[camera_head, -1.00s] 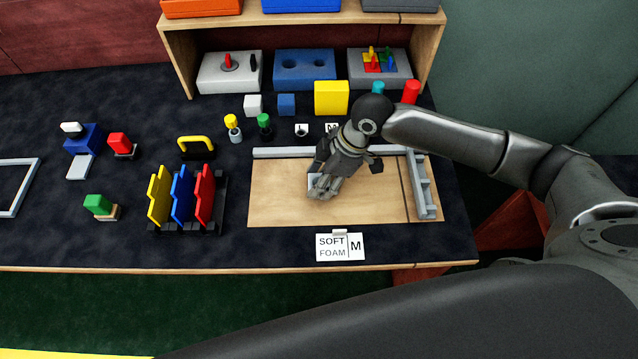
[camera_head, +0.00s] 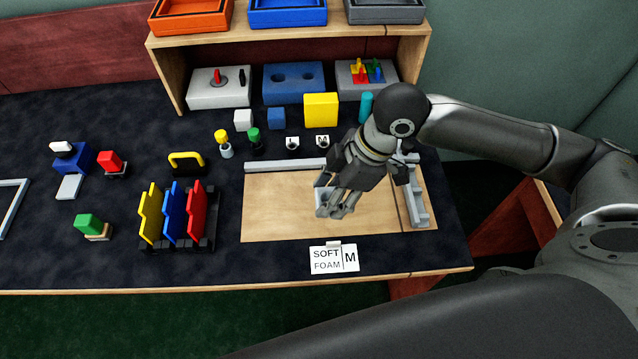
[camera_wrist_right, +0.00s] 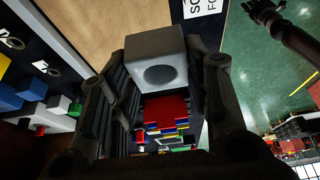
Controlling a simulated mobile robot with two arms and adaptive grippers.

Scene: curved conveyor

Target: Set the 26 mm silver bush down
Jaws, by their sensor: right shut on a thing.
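My right gripper (camera_head: 335,208) is over the wooden board (camera_head: 275,215), pointing down. It is shut on the silver bush (camera_wrist_right: 157,68), a grey block with a round bore, which sits between the two fingers in the right wrist view. In the head view only a small pale part of the bush (camera_head: 321,196) shows beside the fingers. I cannot tell whether the bush touches the board. A dark gripper, apparently my left one (camera_wrist_right: 264,12), shows at the top right of the right wrist view, over the green floor; its jaw state is unclear.
Grey rails (camera_head: 285,166) line the board's back and right sides. A SOFT FOAM card (camera_head: 334,259) lies at the front. A rack with yellow, blue and red plates (camera_head: 172,212) stands to the left. Blocks and a shelf (camera_head: 290,48) stand behind. The board's left part is clear.

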